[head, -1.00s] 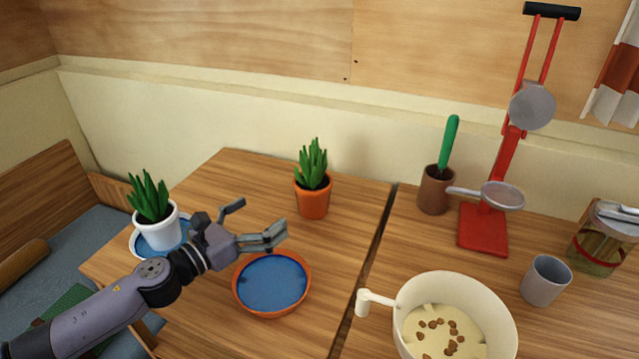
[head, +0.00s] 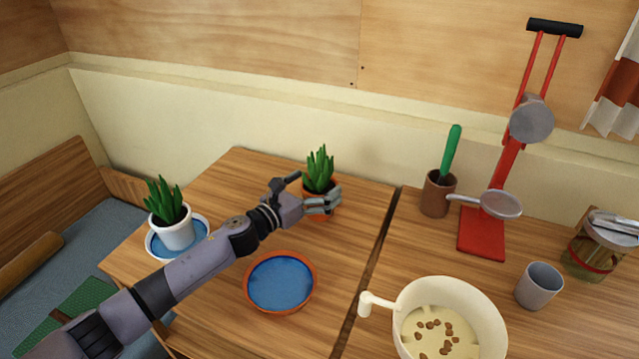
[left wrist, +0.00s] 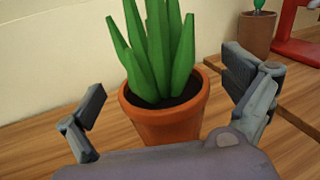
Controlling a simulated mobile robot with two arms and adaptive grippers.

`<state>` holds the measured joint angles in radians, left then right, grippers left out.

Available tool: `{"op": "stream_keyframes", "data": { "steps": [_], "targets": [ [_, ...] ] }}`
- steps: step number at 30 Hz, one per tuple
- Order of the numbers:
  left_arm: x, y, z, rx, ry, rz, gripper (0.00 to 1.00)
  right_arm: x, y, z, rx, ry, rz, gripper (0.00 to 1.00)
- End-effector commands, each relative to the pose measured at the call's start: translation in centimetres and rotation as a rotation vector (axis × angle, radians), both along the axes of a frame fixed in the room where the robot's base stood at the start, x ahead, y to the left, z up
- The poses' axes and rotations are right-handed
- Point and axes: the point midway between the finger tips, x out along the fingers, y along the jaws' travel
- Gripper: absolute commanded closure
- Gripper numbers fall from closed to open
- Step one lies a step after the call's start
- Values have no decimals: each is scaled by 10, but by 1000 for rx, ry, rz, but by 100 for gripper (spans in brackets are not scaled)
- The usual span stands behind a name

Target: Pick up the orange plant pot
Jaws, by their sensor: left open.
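The orange plant pot (head: 311,205) holds a green spiky plant (head: 319,168) and stands upright on the wooden table near the back wall. In the head view my left gripper partly hides it. In the left wrist view the orange pot (left wrist: 168,122) is between the two fingers, with dark soil and the plant's leaves above. My left gripper (head: 314,192) is open. Its fingers (left wrist: 165,98) are on either side of the pot, with gaps showing on both sides in the wrist view. My right gripper is not in view.
An orange saucer with a blue inside (head: 314,284) lies in front. A white pot (head: 174,237) stands on another saucer at the left. Across a table gap are a brown pot (head: 436,196), a red press (head: 482,235), a cream pot (head: 497,325), a grey cup (head: 539,287) and a jar (head: 590,258).

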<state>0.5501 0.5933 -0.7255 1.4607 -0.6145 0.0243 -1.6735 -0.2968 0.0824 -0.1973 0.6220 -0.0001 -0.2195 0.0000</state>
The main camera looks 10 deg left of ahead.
Motion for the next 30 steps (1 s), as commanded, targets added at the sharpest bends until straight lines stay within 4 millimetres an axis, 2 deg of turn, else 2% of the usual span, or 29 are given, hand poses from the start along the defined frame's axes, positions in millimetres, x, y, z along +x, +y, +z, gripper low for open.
{"op": "stream_keyframes", "data": {
  "steps": [4, 11, 30],
  "targets": [
    [10, -6, 0, -1, 2, 0, 1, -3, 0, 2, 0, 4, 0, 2],
    [11, -7, -1, 0, 1, -1, 1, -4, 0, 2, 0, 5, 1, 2],
    [11, -6, -1, 0, 1, 0, 44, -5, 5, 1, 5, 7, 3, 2]
  ]
}}
